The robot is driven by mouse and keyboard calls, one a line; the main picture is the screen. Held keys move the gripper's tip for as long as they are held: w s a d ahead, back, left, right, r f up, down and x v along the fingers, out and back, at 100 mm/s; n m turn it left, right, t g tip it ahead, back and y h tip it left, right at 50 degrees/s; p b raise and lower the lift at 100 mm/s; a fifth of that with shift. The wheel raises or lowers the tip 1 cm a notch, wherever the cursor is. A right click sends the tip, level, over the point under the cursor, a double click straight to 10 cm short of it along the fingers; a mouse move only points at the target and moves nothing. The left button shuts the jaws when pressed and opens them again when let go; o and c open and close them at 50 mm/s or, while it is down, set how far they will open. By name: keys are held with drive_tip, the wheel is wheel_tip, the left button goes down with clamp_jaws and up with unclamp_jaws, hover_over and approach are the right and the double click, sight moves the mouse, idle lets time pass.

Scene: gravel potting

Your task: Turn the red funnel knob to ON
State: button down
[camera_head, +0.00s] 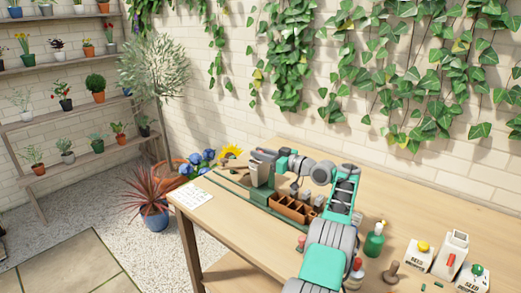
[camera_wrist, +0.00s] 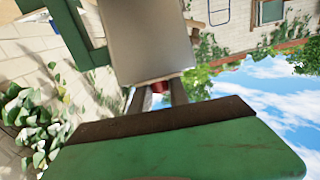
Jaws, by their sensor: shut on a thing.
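The red funnel knob (camera_wrist: 158,87) shows as a small red patch in the wrist view, between the two dark fingers of my gripper (camera_wrist: 157,94). My gripper is shut on it, and the fingers cover most of it. A grey metal body (camera_wrist: 150,45), which looks like the funnel, is just beyond the fingertips. In the head view my arm reaches over the table to the grey container (camera_head: 262,174) at its far left part. The knob is hidden there, and I cannot read its ON or OFF setting.
The wooden table (camera_head: 222,225) also holds a brown compartment tray (camera_head: 292,209), a green bottle (camera_head: 374,240) and white boxes (camera_head: 420,256) at the right. A white sheet (camera_head: 190,196) lies at the left end. Ivy hangs on the brick wall behind.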

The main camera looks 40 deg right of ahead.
idle(0.4)
drive_tip(key=c, duration=1.3)
unclamp_jaws()
drive_tip(key=shift+o, duration=0.2)
